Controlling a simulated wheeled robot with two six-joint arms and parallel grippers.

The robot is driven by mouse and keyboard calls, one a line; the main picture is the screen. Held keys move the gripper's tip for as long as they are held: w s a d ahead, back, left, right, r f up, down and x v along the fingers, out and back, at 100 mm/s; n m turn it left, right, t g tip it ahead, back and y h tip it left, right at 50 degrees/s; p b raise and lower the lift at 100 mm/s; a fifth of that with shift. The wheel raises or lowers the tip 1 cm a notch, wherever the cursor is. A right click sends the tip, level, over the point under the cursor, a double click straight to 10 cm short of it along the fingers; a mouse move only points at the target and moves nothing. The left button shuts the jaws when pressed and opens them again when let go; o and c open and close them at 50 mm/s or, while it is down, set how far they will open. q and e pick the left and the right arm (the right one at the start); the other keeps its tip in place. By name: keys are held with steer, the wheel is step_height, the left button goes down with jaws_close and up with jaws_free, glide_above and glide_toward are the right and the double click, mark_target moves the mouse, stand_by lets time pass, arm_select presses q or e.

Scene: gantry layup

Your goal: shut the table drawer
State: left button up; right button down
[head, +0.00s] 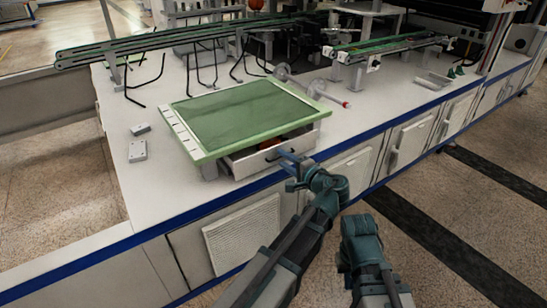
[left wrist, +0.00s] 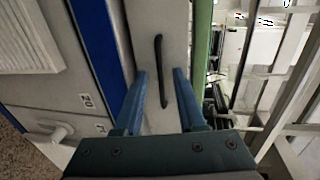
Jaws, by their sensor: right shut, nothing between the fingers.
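The table drawer (head: 248,162) is a pale box under a small table with a green top (head: 245,110). It stands partly pulled out, and a strip of its inside shows below the green edge. Its dark handle (left wrist: 161,72) lies between the fingers of my left gripper (left wrist: 161,75) in the left wrist view. Those fingers are apart, with a gap on both sides of the handle. In the head view my left gripper (head: 284,156) is at the drawer front. My right arm shows at the lower right, but no right fingers are seen.
An orange item (head: 270,143) lies inside the drawer. The white bench (head: 160,185) has a blue front edge. Two small grey blocks (head: 138,150) lie left of the table. Clear rods (head: 318,90) lie behind it. Conveyors (head: 150,42) stand at the back.

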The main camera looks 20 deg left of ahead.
arm_select(q)
steer(key=shift+w+a, duration=0.1)
steer(key=shift+a, duration=0.05)
jaws_close()
stand_by(1.4)
